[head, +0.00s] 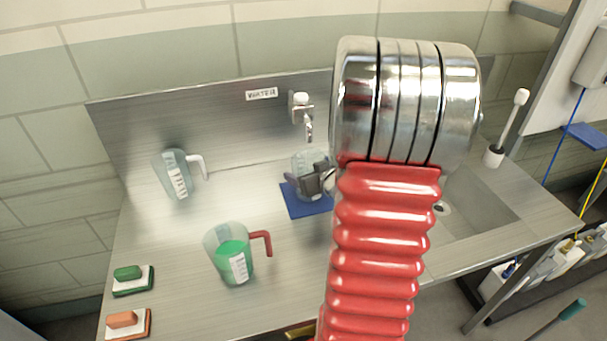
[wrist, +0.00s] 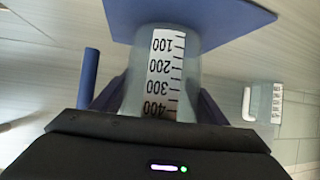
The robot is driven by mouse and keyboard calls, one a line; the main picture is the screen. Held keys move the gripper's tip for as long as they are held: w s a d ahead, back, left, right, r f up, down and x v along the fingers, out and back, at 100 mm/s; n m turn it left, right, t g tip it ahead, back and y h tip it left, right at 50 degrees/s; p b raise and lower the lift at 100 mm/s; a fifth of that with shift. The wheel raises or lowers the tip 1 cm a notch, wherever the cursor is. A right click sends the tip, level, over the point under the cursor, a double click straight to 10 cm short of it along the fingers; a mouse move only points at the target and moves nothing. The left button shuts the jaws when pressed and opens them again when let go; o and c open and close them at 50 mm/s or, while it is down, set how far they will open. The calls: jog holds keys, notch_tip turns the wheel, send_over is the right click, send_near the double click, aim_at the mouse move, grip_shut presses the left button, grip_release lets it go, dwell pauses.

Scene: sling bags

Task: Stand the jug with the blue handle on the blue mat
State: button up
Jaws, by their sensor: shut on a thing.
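The jug with the blue handle (wrist: 188,75) is clear, with a white measuring scale, and looks empty. Its blue handle (wrist: 90,82) is at the left in the wrist view. In the head view the jug (head: 301,165) is upright below the tap, partly hidden by my gripper. My gripper (head: 314,182) is shut on the jug's body, with one finger on each side in the wrist view (wrist: 158,106). The blue mat (head: 293,207) lies on the counter under the jug. The jug's base is over the mat; I cannot tell for sure whether it touches.
A jug with a red handle (head: 230,260) and green contents stands at the front. A jug with a white handle (head: 176,178) stands back left. A green sponge (head: 127,272) and an orange one (head: 122,319) lie at the left edge. The tap (head: 305,112) is close above; a sink (head: 480,205) is right.

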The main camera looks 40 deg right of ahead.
jog(key=shift+w+f, duration=0.1)
jog(key=shift+f, duration=0.4)
jog(key=shift+f, duration=0.1)
jog(key=o, duration=1.1)
jog(key=shift+s+a+r, duration=0.15)
jog(key=shift+s+r, duration=0.3)
jog(key=shift+s, duration=0.1)
jog(key=v, duration=1)
jog(key=shift+s+a, duration=0.15)
jog(key=shift+s, duration=0.25)
jog(key=shift+r, duration=0.1)
